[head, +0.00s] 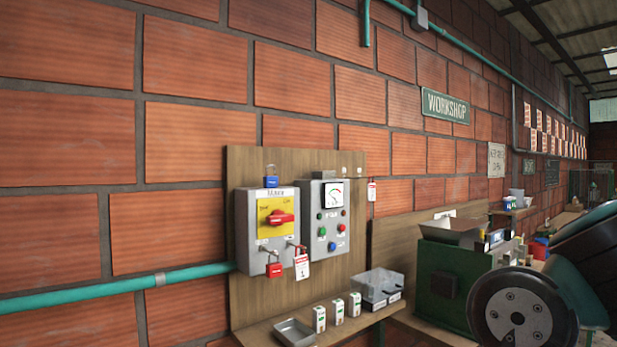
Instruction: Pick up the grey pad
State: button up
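I cannot clearly make out a grey pad in the head view. A shallow grey metal tray (293,331) sits at the left of the wooden shelf (375,319), and no pad can be told in it. Small pale items (345,172) at the top right of the wooden board (305,160) are too small to identify. A blue padlock (271,181) is at the top of the left grey switch box, and a red padlock (274,269) hangs at its lower part. My gripper is not in view.
The switch box (252,240) has a red handle; a control box (326,225) with a meter stands beside it. A green machine with a dark wheel (518,310) blocks the lower right.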

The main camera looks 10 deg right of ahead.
aim_at(316, 175)
jog(key=u, duration=0.55)
jog(key=i, duration=1.35)
jog(key=z, duration=0.2)
